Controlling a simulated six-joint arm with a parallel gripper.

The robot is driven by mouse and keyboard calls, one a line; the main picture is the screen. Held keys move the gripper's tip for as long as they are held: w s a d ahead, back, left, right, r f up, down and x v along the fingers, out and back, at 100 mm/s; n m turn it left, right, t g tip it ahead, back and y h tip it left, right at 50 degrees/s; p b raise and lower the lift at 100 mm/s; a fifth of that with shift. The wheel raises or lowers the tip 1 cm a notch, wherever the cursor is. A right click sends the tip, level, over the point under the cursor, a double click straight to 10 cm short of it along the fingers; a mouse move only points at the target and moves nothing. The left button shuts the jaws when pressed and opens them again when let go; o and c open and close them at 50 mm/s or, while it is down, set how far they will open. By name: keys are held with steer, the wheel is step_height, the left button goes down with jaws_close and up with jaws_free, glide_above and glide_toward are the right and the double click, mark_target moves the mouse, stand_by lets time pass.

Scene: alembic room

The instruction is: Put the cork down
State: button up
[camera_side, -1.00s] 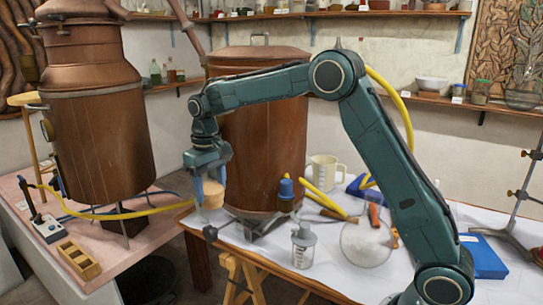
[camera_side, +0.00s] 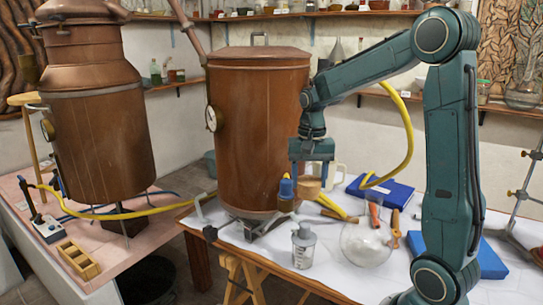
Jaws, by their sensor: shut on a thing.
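The cork (camera_side: 309,187) is a tan, short round stopper. My gripper (camera_side: 309,174) points down and is shut on it, above the white-covered table (camera_side: 255,260). The cork appears just behind and to the right of the blue-capped valve (camera_side: 286,190) of the copper vessel (camera_side: 258,120). I cannot tell from this view whether the cork touches anything below it. Part of my gripper's fingers is hidden behind the blue cap.
Wooden-handled tools (camera_side: 375,214) and a blue book (camera_side: 380,191) lie to the right. A white jug (camera_side: 337,173) is behind my gripper. A yellow hose (camera_side: 408,130) hangs nearby.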

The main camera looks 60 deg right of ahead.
steer(key=s+d+f+m, duration=0.15)
steer(key=s+m, duration=0.25)
steer(key=s, duration=0.4)
steer(key=shift+w+f, duration=0.1)
steer(key=shift+f, duration=2.15)
steer(key=shift+f, duration=0.1)
step_height(320, 180, down, 16)
steer(key=shift+f, duration=0.1)
steer(key=shift+f, duration=1.8)
steer(key=shift+f, duration=0.2)
